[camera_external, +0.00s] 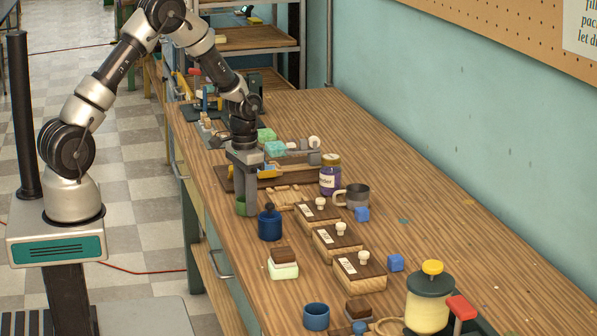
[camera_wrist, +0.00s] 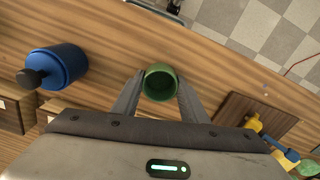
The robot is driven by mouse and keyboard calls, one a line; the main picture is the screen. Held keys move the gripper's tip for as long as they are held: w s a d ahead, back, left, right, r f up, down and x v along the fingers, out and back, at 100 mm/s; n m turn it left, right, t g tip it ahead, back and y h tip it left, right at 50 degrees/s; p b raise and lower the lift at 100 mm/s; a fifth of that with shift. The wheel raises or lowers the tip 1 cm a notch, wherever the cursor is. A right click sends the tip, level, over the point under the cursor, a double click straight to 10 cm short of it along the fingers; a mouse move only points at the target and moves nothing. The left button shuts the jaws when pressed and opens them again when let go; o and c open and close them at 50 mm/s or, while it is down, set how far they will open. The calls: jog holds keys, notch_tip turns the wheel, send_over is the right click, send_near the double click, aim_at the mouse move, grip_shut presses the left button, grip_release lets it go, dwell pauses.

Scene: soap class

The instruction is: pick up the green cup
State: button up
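The green cup (camera_wrist: 160,84) stands between my gripper's two fingers in the wrist view, with its open mouth facing the camera. My gripper (camera_wrist: 160,88) has one finger on each side of the cup, very close to its wall. I cannot tell whether the fingers press on it or leave a thin gap. In the external view my gripper (camera_external: 246,207) points straight down near the left edge of the workbench. Only a small part of the green cup (camera_external: 240,206) shows there, low at the fingertips; the rest is hidden by the fingers.
A dark blue jar with a knob (camera_external: 270,225) stands close to my gripper. Several wooden boxes (camera_external: 338,243), a grey mug (camera_external: 355,195) and a purple jar (camera_external: 330,176) stand to the right. A brown board (camera_wrist: 244,112) lies on the cup's other side. The bench's right side is mostly clear.

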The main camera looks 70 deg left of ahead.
jog(key=c, duration=0.4)
